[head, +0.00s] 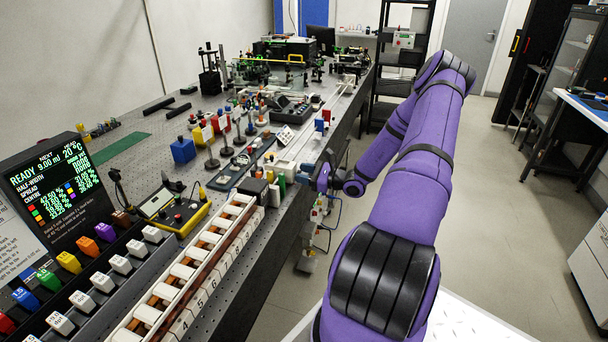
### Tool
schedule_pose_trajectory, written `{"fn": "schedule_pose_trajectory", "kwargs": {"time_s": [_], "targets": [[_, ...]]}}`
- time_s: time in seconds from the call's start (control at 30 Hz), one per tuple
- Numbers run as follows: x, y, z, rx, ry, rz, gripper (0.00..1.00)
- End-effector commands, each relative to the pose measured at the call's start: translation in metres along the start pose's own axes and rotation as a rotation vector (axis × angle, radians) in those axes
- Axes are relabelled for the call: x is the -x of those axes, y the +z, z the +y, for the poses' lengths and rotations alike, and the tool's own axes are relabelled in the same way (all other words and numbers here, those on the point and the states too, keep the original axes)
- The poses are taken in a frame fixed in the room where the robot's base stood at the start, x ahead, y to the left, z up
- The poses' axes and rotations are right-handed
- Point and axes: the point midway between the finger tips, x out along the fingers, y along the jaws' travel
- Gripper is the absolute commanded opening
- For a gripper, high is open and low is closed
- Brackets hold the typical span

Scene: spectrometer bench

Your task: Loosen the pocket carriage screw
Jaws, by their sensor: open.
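My gripper (322,177) is at the right edge of the long optical bench (240,290), at the end of my purple arm. It is small and partly hidden in the picture; it is open, and I see nothing held in it. It is close to a group of small fittings beside the bench rail. I cannot pick out the pocket carriage or its screw among these small parts. Whether the gripper touches anything there cannot be told from this view.
A numbered white rack (190,285) runs along the bench's near edge. A lit display (55,180) stands at left, with coloured blocks below it. A blue block (183,151) and several posts crowd mid-bench. The floor (500,210) to the right is clear.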

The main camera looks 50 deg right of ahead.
Motion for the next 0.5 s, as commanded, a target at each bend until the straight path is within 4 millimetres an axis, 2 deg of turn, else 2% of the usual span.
{"fn": "schedule_pose_trajectory", "kwargs": {"time_s": [0.17,0.33,0.5], "targets": [[0.0002,-0.0001,0.0001,0.0,0.0,0.0,0.41],[0.0003,-0.0001,0.0001,0.0,0.0,0.0,0.02],[0.0004,-0.0001,0.0,0.001,0.0,0.0,0.0]]}}
